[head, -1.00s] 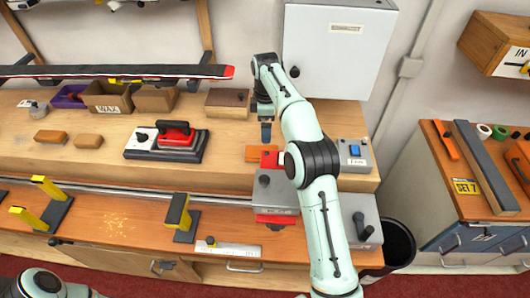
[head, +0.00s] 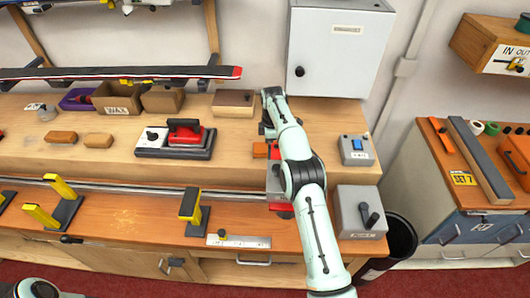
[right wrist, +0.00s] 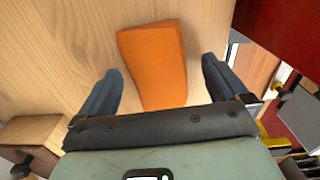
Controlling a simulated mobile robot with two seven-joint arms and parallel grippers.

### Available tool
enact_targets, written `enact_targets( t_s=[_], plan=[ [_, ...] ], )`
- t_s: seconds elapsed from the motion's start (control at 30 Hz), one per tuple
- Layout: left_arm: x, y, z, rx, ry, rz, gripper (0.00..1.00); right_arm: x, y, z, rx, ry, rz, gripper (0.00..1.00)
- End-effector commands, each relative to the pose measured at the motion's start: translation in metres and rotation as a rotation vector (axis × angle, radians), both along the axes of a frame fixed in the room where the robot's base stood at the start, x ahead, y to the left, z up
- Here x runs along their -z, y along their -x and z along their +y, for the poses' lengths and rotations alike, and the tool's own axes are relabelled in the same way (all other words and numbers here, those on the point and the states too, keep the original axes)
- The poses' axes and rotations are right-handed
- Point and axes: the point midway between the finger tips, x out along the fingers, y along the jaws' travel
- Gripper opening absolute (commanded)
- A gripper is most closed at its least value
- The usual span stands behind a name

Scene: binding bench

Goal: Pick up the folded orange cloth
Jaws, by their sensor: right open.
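The folded orange cloth (right wrist: 155,50) lies flat on the wooden bench top in the right wrist view. In the head view the cloth (head: 260,150) shows only in part, left of my right arm. My right gripper (right wrist: 161,68) is open, with one finger on each side of the cloth and a gap to both. Nothing is held in it. In the head view the fingers are mostly hidden behind my right arm. My left gripper is out of view; only part of my left arm shows at the bottom left corner.
A red-handled tool on a dark block (head: 185,138) stands left of the cloth. A wooden block (head: 233,103) lies behind it, and a grey box with a blue switch (head: 356,149) stands to its right.

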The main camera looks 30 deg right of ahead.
Motion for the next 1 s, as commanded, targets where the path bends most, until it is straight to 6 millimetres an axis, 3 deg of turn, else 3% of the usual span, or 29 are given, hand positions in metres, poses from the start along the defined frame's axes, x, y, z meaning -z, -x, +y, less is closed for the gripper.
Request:
enact_targets(
  t_s=[0.37, 0.53, 0.57, 1.0],
  plan=[
    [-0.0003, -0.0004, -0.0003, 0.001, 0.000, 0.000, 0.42, 0.0080, -0.0015, -0.0044, -0.001, 0.001, -0.002, 1.00],
    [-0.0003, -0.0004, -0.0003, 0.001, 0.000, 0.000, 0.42, 0.0080, -0.0014, -0.0044, -0.001, 0.001, -0.002, 0.45],
    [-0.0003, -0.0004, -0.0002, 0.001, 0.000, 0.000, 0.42, 0.0080, -0.0014, -0.0044, -0.001, 0.001, -0.002, 0.42],
    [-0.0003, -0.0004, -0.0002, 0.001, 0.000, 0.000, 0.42, -0.0001, -0.0007, -0.0018, 0.000, 0.001, -0.003, 0.42]
  ],
)
